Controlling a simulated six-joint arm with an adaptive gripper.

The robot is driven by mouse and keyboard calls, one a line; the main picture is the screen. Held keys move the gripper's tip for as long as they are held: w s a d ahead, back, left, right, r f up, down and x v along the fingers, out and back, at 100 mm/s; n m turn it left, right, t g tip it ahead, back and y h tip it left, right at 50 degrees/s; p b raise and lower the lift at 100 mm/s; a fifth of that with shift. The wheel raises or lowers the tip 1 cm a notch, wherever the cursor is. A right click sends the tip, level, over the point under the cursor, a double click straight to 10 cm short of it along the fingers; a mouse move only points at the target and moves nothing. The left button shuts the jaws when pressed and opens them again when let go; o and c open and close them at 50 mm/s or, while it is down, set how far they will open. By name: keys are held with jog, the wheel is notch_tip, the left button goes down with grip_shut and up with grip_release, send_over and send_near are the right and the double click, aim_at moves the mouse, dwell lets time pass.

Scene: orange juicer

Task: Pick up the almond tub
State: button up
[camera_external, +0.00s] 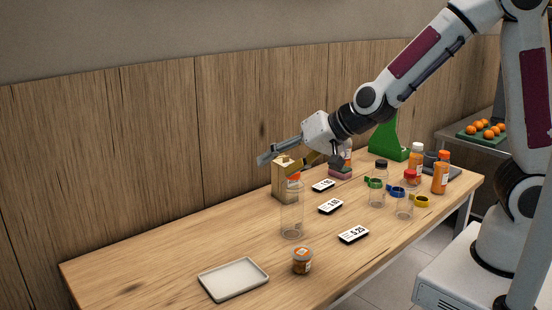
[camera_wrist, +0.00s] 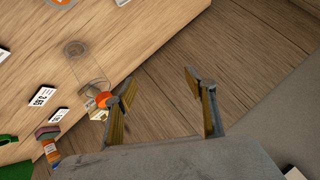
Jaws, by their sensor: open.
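The almond tub (camera_external: 302,261) appears to be the small clear tub with an orange-brown label, upright near the table's front edge. Its orange-and-white part shows cut off at the top edge of the wrist view (camera_wrist: 60,3). My gripper (camera_external: 285,160) is raised over the back of the table, well above and behind the tub. Its two fingers are apart in the wrist view (camera_wrist: 160,76) with nothing between them.
A white tray (camera_external: 233,279) lies left of the tub. A clear bottle (camera_external: 292,215) and a carton (camera_external: 282,187) stand behind it. Price signs (camera_external: 353,234), jars and juice bottles (camera_external: 441,172) fill the right side. The table's left part is clear.

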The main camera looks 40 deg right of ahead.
jog(key=w+a+f+m+t+h, duration=0.15)
jog(key=a+f, duration=0.25)
jog(key=f, duration=0.4)
jog(key=m+t+h, duration=0.1)
jog(key=t+h, duration=0.2)
jog(key=h, duration=0.3)
send_over(307, 258)
jog(key=w+a, duration=0.4)
jog(key=a, duration=0.1)
notch_tip(307, 258, down, 10)
jog(key=s+f, duration=0.1)
jog(key=s, duration=0.1)
jog(key=s+d+t+h, duration=0.1)
jog(key=s, duration=0.1)
jog(key=s+d+f+t+h, duration=0.1)
jog(key=s, duration=0.1)
jog(key=shift+f+n, duration=0.35)
jog(key=shift+s+d+f+n+t+y, duration=0.1)
jog(key=shift+s+d+f+n+t, duration=0.2)
jog(key=shift+s+f, duration=0.4)
jog(key=shift+s+d+f+n+t+y, duration=0.15)
jog(key=shift+s+f+n, duration=0.3)
jog(key=shift+s, duration=0.35)
jog(key=shift+s+d+f+n+t, duration=0.1)
jog(key=shift+s+f+n+t, duration=0.15)
jog(key=shift+s+f, duration=0.45)
jog(key=shift+x, duration=1.25)
jog(key=shift+r, duration=0.1)
jog(key=shift+x, duration=2.6)
